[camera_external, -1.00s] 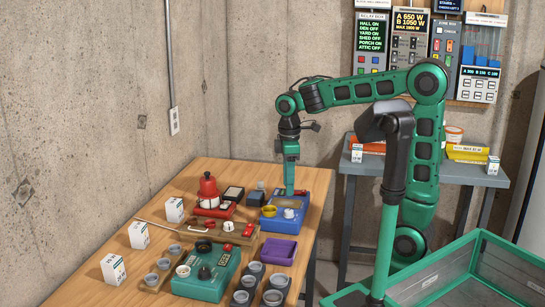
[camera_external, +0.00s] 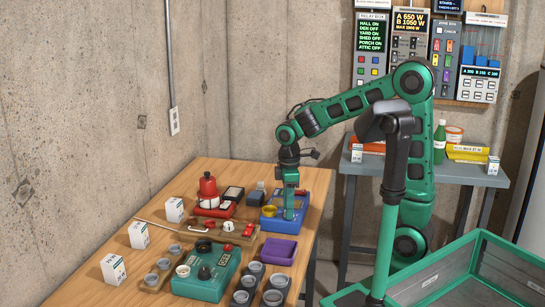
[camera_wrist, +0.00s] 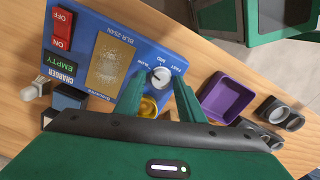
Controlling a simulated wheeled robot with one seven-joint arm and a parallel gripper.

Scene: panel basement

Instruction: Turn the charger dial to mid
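The charger is a blue box with a grey-gold panel; it shows in the wrist view (camera_wrist: 85,22) and on the wooden table in the external view (camera_external: 272,226). Its dial (camera_wrist: 160,77) is a white round knob beside the words SLOW, MID and FAST. I cannot surely tell which word it points at. A small display on the charger reads EMPTY. My gripper (camera_wrist: 157,88) is open, its green fingers apart near either side of the dial, with nothing clearly held. In the external view my gripper (camera_external: 290,214) is down at the charger and hides the dial.
A yellow round part (camera_wrist: 148,107) sits at the charger close to one finger. A purple tray (camera_external: 278,251) and several grey cups (camera_external: 255,267) stand nearby. A teal box (camera_external: 208,278) and a red unit (camera_external: 209,192) are to the left.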

